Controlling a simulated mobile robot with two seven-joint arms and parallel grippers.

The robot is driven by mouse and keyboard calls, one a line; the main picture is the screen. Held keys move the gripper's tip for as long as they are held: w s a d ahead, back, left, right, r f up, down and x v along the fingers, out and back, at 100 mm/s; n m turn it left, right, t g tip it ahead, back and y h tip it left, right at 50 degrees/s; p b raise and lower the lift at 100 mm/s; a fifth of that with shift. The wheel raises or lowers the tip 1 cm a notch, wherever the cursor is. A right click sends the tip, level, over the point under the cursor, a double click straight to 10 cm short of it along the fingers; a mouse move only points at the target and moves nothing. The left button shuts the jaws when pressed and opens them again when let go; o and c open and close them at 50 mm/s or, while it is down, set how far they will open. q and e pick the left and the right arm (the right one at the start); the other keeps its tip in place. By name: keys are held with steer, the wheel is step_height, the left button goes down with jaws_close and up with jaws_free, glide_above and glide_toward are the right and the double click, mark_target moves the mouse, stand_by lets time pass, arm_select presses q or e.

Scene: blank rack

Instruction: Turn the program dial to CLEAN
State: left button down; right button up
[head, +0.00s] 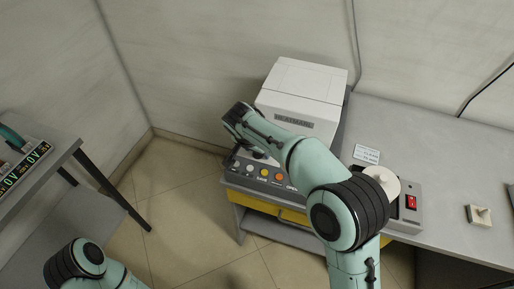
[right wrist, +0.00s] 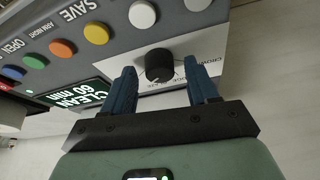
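The program dial (right wrist: 159,64) is a black round knob on a white plate (right wrist: 185,75) on the machine's grey front panel. In the right wrist view my right gripper (right wrist: 158,68) is open, with one blue finger on each side of the dial. Gaps show between the fingers and the knob. A small display (right wrist: 82,97) beside it reads "CLEAN 60 min". The dial's pointer is not clear. In the head view my right arm hides the dial. My left gripper is out of view; only part of my left arm shows at the lower left.
The white machine (head: 300,90) stands on a grey bench (head: 440,150). A box with a red switch (head: 411,202) stands to the right. A side table (head: 45,165) is at the left.

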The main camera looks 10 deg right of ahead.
steer(key=p+v, duration=0.1)
steer(key=v, duration=1.2)
steer(key=shift+r+p, duration=0.15)
steer(key=shift+p, duration=0.2)
steer(key=shift+s+a, duration=0.1)
steer(key=shift+s, duration=0.05)
